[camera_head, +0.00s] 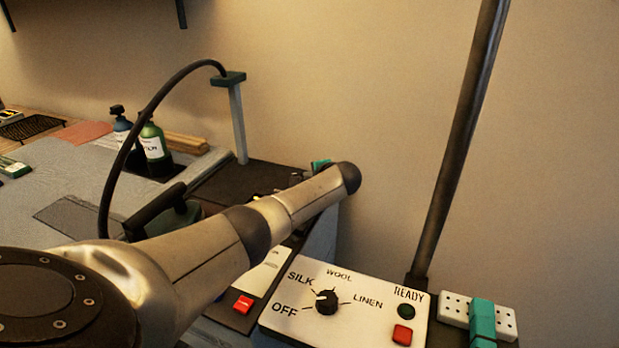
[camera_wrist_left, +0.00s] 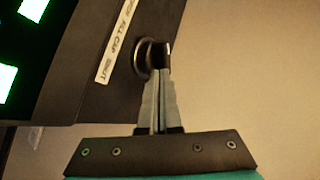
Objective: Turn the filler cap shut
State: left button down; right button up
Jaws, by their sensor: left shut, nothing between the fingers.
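The filler cap (camera_wrist_left: 146,58) shows in the left wrist view as a dark round knob with a shiny rim on the side of a dark housing (camera_wrist_left: 90,85). A pale label strip (camera_wrist_left: 117,40) with lettering is beside it. My left gripper (camera_wrist_left: 160,72) is shut, with its fingers together and nothing between them. Its tips overlap the cap's right edge in the picture; I cannot tell whether they touch. In the head view my left arm hides the cap and most of the gripper. My right gripper is not in view.
A white control panel (camera_head: 282,333) with a dial (camera_head: 326,302) stands at the front right, near a dark pole (camera_head: 460,150). An iron (camera_head: 165,215), a cable post (camera_head: 239,120) and bottles (camera_head: 153,150) are behind my arm.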

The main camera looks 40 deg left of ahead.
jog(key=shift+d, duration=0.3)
pick_arm(q)
jog(key=shift+w, duration=0.25)
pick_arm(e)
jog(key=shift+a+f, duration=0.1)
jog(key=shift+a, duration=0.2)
